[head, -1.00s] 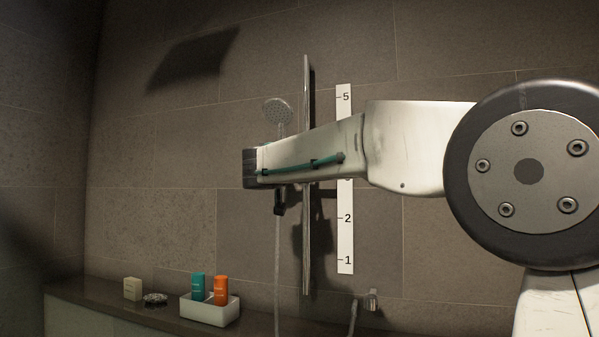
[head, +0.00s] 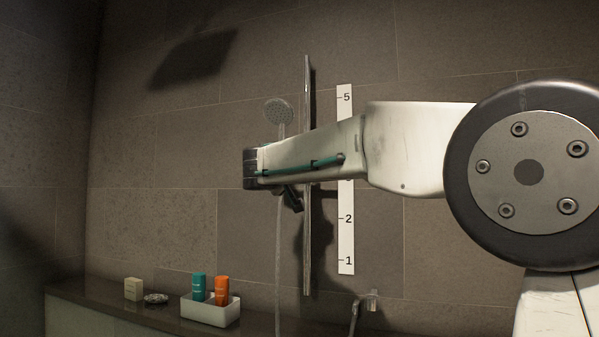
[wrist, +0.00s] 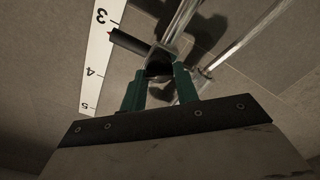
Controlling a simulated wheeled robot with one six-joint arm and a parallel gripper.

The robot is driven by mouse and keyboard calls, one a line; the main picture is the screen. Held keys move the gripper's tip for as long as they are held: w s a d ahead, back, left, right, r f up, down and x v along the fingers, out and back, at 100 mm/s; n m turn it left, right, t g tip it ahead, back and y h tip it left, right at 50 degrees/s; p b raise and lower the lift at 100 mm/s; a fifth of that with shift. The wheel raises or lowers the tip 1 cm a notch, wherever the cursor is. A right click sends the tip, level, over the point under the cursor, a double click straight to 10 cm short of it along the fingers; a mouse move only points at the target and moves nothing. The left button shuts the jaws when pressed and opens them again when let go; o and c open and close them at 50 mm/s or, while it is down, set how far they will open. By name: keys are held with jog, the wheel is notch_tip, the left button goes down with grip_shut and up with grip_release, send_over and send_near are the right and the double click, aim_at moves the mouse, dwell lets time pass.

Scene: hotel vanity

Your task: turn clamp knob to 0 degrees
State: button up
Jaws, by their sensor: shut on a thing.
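In the wrist view, the two green fingers of my gripper (wrist: 160,72) are closed around a round dark clamp knob (wrist: 157,66). The knob sits at the chrome rail (wrist: 182,20). A black pointer (wrist: 132,42) with a red tip reaches from the clamp toward the white scale strip (wrist: 96,55), near the 3. The knob's angle cannot be read. The hand shower (head: 278,111) shows above the arm. The scale (head: 345,235) stands right of the rail.
A dark ledge (head: 100,300) runs along the lower left. It carries a soap block (head: 133,289), a small round dish (head: 156,298) and a white tray (head: 211,312) with a teal and an orange bottle. A hose (head: 277,250) hangs beside the rail. A chrome fitting (head: 372,301) is low on the wall.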

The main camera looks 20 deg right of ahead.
jog(key=n, duration=1.1)
jog(key=shift+s+d+r+n, duration=0.1)
jog(key=shift+r+n, duration=0.05)
jog(key=shift+n, duration=0.25)
dwell(0.3)
jog(key=o, duration=1)
jog(key=shift+s+d, duration=0.1)
jog(key=shift+c, duration=0.2)
